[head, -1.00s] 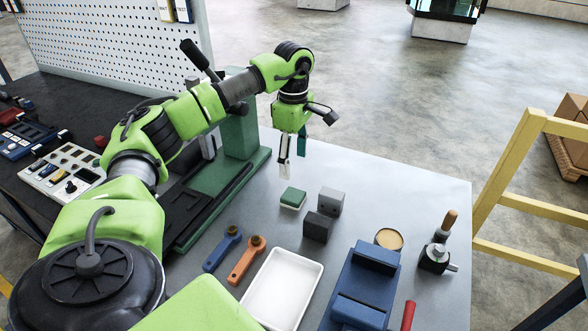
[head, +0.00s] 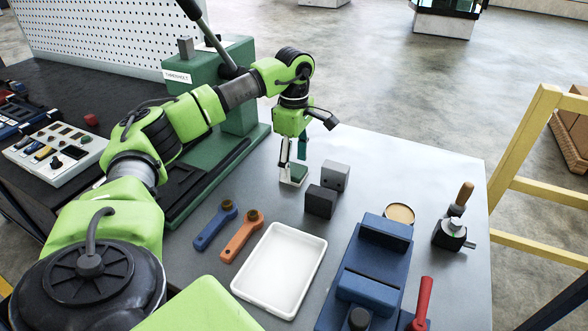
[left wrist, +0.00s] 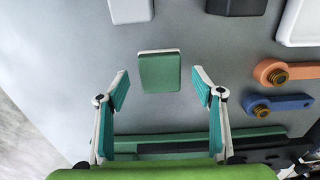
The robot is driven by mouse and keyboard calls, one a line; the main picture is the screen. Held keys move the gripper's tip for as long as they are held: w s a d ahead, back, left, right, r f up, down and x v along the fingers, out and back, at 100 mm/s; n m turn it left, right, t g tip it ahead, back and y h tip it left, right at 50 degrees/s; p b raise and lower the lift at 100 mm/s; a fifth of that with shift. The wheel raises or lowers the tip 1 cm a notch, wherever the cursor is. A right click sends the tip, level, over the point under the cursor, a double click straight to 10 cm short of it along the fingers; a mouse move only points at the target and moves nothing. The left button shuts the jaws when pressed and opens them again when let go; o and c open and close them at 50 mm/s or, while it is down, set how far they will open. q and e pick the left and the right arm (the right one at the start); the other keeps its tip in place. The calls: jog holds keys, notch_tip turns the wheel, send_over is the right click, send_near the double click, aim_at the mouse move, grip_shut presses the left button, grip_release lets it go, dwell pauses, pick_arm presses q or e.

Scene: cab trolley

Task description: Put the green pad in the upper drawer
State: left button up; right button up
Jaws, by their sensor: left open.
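The green pad (head: 296,176), with a pale base, lies on the grey bench. In the left wrist view the green pad (left wrist: 160,72) sits centrally, between and slightly beyond the fingertips. My left gripper (head: 292,163) points down just over the pad in the head view. In the left wrist view my left gripper (left wrist: 160,84) is open, one finger on each side, with gaps to the pad. Whether the fingertips reach down to the pad's height I cannot tell. My right gripper is not in view. No drawer shows in these frames.
A grey block (head: 335,176) and a dark block (head: 320,202) stand close right of the pad. A green press (head: 215,80) stands left. Blue (head: 215,226) and orange (head: 242,236) spanners, a white tray (head: 262,302) and a blue vise (head: 372,265) lie nearer.

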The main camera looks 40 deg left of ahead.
pick_arm(q)
jog(key=shift+f, duration=0.65)
jog(key=shift+r, duration=0.1)
jog(key=c, duration=1.2)
jog(key=shift+r, duration=0.1)
